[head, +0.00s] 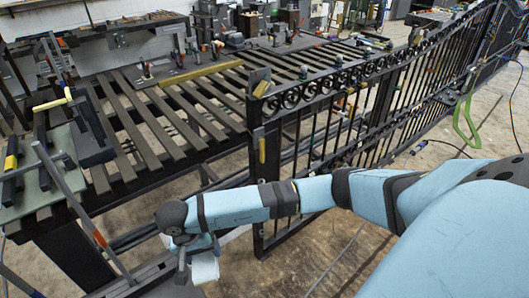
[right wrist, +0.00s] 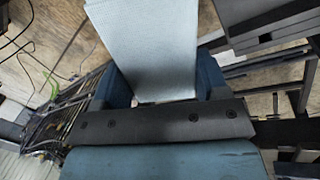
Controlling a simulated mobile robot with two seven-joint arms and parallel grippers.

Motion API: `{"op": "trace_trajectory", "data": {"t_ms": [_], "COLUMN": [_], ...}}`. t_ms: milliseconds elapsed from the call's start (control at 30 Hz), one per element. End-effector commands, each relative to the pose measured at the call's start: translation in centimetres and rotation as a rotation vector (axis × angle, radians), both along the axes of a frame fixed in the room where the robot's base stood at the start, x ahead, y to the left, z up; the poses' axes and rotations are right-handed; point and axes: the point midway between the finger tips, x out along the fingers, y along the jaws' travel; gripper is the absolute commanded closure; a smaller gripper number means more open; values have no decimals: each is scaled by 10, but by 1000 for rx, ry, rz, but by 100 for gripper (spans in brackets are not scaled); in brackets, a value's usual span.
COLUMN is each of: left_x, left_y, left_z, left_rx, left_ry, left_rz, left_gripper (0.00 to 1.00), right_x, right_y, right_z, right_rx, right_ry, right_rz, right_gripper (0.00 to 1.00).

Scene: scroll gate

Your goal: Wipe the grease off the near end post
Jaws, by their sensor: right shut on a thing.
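My right gripper (head: 196,246) is at the lower middle of the head view, shut on a white cloth (head: 205,268) that hangs below it. In the right wrist view the gripper (right wrist: 160,88) has the pale, textured cloth (right wrist: 145,42) between its two blue fingers. The near end post (head: 257,185) is the dark upright at the near end of the scroll gate. It stands to the right of the gripper and apart from the cloth, and my right forearm passes in front of its lower part. I cannot make out any grease on it. My left gripper is not in view.
A slatted metal workbench (head: 150,125) with tools and bars fills the left. The scroll gate (head: 345,115) runs back to the right. A green hose-like loop (head: 466,125) hangs by it. Bare concrete floor (head: 330,250) lies below the gate, with thin cables on it.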

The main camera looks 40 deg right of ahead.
Motion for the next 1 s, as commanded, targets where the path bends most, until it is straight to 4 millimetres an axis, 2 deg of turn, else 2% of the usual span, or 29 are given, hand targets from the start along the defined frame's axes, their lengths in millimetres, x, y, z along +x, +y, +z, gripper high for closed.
{"op": "trace_trajectory", "data": {"t_ms": [33,167,333,467,600,700,900,1000], "left_x": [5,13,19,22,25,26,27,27], "left_y": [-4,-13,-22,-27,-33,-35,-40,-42], "left_z": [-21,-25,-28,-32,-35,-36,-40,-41], "left_rx": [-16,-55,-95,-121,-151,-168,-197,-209], "left_ry": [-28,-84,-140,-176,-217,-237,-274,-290], "left_rz": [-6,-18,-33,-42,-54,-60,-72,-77], "left_gripper": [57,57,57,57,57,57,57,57], "right_x": [17,48,82,104,126,138,156,163], "right_y": [9,13,1,-18,-44,-61,-98,-114], "right_z": [-23,-34,-45,-56,-71,-79,-99,-109], "right_rx": [-46,-152,-199,-152,-6,124,431,585], "right_ry": [25,147,360,551,782,915,1121,1196], "right_rz": [-140,-557,-1131,-1574,-2057,-2310,-2675,-2792], "right_gripper": [51,51,51,51,51,51,51,51]}}
